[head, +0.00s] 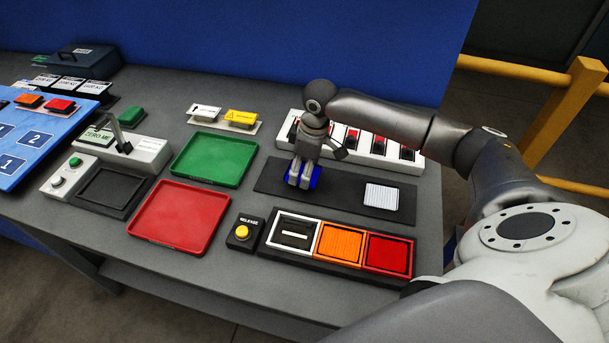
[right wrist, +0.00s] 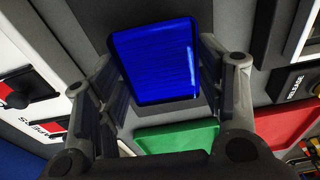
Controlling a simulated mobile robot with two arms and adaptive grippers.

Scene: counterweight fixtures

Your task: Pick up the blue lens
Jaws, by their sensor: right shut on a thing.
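The blue lens (right wrist: 155,60) is a square ribbed plate between the fingers of my right gripper (head: 302,182). In the head view only small blue parts of the lens (head: 316,177) show around the fingers. The right wrist view shows a finger of my right gripper (right wrist: 165,85) on each side of the lens, shut on it. The lens is at the left part of a dark mat (head: 345,205); I cannot tell whether it touches the mat. My left gripper is not in view.
A white lens (head: 381,196) lies on the mat's right part. In front is a fixture with white, orange (head: 340,244) and red squares, beside a yellow release button (head: 242,232). A green tray (head: 214,159) and a red tray (head: 180,216) lie left. A white switch panel (head: 375,150) stands behind.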

